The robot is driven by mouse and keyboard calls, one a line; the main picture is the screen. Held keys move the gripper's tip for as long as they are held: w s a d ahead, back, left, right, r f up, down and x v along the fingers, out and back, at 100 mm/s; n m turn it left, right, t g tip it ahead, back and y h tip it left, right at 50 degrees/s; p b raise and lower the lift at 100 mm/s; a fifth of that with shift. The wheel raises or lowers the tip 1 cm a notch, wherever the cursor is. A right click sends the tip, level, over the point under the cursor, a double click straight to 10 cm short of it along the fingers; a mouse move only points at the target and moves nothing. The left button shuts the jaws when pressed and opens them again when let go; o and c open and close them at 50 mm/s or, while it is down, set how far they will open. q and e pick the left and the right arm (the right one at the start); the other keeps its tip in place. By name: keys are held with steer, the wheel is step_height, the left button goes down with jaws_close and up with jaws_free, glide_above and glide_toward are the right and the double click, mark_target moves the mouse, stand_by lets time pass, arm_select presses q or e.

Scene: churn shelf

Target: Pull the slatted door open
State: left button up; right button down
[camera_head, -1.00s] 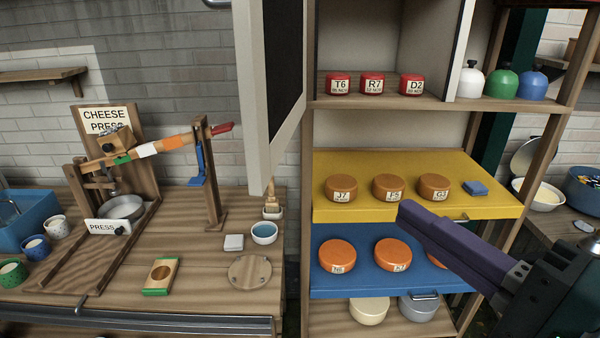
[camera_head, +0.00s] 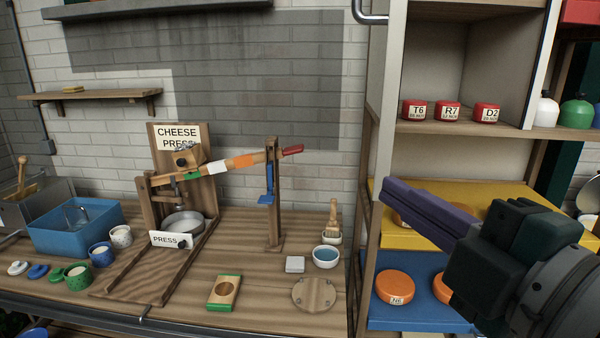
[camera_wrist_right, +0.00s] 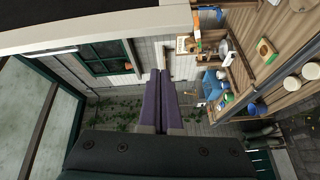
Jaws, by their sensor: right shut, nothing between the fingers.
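No slats can be made out. A pale upright panel (camera_head: 386,90) shows narrowly at the cabinet's left side, with a metal bar handle (camera_head: 370,18) sticking out to its left at the top edge. It may be the door swung round, but I cannot tell for sure. My right gripper (camera_head: 388,190) has purple fingers pressed together and empty, in front of the cabinet's left post and below the handle, apart from it in the picture. The closed fingers also show in the right wrist view (camera_wrist_right: 160,76), beneath a pale board (camera_wrist_right: 100,28). My left gripper is not in view.
The cabinet's yellow shelf (camera_head: 440,195) and blue shelf (camera_head: 425,315) hold orange rounds, partly behind my right gripper. Red tins (camera_head: 450,111) stand above. To the left, a wooden worktop (camera_head: 225,255) carries a cheese press (camera_head: 180,185), cups and a blue tub (camera_head: 75,228).

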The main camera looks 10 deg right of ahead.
mark_target(377, 165)
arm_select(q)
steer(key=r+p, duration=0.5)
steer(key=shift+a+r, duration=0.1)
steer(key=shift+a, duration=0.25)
arm_select(e)
steer(key=w, duration=0.2)
steer(key=w+n, duration=0.1)
steer(key=w, duration=0.2)
steer(key=w+n, duration=0.1)
steer(key=w, duration=0.2)
steer(key=shift+w+d, duration=0.1)
steer(key=shift+d, duration=0.3)
